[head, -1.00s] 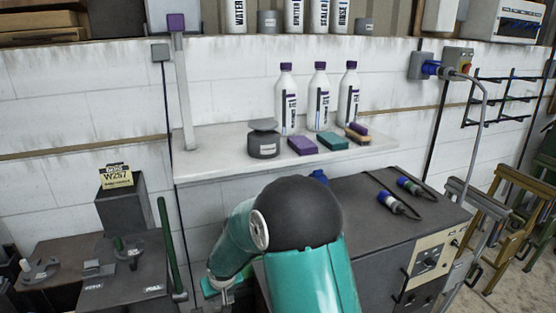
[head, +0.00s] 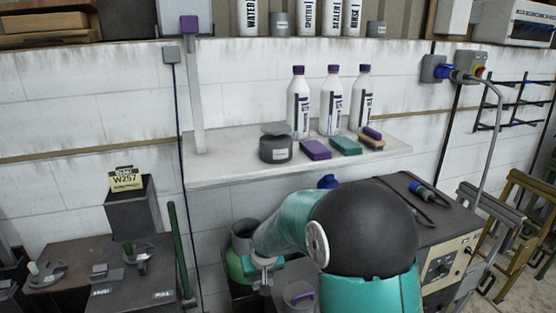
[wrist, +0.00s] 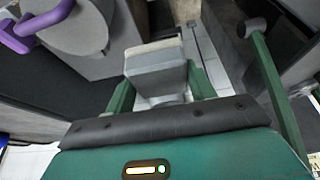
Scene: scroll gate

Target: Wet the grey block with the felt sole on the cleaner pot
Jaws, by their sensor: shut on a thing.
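The grey block (wrist: 156,72) shows in the wrist view, with a pale felt-like face at its far end. My gripper (wrist: 160,92) is shut on it, with green fingers on both sides. In the head view my gripper (head: 262,270) is low, in front of the shelf and below its level; the block is hard to make out there. A dark grey pot (head: 276,151) with a white label stands on the shelf, a grey lid tilted on its top. It looks like the cleaner pot, but the label is too small to read. My gripper is well apart from it.
The shelf (head: 230,170) also bears three purple-capped bottles (head: 331,105), a purple block (head: 315,150), a teal block (head: 346,146) and a brush (head: 372,138). A post (head: 194,100) rises at its left. A purple-handled grey object (wrist: 78,32) lies beside my gripper.

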